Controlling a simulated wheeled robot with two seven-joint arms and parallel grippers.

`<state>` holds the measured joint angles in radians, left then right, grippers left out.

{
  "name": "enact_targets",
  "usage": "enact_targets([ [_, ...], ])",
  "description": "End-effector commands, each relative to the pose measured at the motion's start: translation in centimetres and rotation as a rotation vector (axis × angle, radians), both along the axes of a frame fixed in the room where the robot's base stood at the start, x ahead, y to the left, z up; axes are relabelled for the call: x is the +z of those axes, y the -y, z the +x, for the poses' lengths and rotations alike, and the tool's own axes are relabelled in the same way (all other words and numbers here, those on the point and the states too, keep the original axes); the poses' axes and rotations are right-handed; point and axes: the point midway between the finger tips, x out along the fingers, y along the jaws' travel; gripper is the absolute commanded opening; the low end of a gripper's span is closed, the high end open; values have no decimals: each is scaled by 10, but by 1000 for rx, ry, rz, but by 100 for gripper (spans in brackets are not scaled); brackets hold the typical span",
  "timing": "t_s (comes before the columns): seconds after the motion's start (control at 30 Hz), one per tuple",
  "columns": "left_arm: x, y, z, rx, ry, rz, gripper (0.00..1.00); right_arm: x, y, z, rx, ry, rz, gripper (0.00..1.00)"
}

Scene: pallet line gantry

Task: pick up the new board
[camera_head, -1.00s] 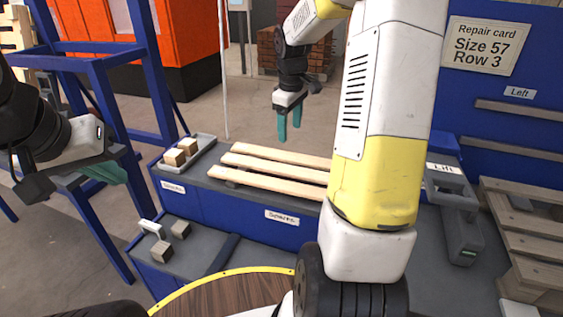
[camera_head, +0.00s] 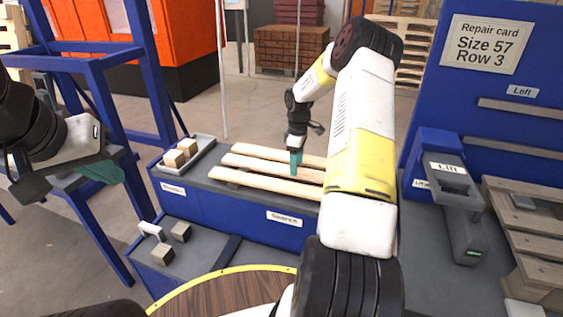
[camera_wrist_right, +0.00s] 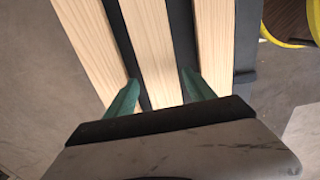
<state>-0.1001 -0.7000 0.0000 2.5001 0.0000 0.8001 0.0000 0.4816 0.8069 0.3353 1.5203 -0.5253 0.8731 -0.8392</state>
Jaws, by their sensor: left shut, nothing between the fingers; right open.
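Several pale wooden boards lie side by side on the blue bench; the near board (camera_head: 262,184), the middle board (camera_head: 255,166) and the far board (camera_head: 255,151) show in the head view. My right gripper (camera_head: 296,165) is open and lowered at the boards. In the right wrist view its green fingers (camera_wrist_right: 160,92) stand on either side of the middle board (camera_wrist_right: 152,45), over the dark gaps. Whether they touch it I cannot tell. My left gripper (camera_head: 103,172) is shut and empty at the far left, away from the boards.
A tray (camera_head: 205,142) of small wooden blocks sits left of the boards. More blocks lie on the lower ledge (camera_head: 162,254). A grey tool (camera_head: 465,215) and a wooden pallet (camera_head: 530,225) are on the right. A repair card (camera_head: 486,43) reads Size 57, Row 3.

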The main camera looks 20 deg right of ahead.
Motion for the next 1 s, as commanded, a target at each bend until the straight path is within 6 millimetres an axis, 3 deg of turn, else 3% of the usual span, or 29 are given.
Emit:
enact_targets([
  [0.13,0,0,0,0,0,0,0,-19,0,0,0,0,0,63],
  [0.37,0,0,0,0,0,0,0,-20,0,0,0,1,-1,61],
  [0.67,0,0,0,0,0,0,0,-20,0,0,0,2,-1,2],
  [1.0,0,0,0,0,0,0,0,-16,0,1,0,2,-2,0],
])
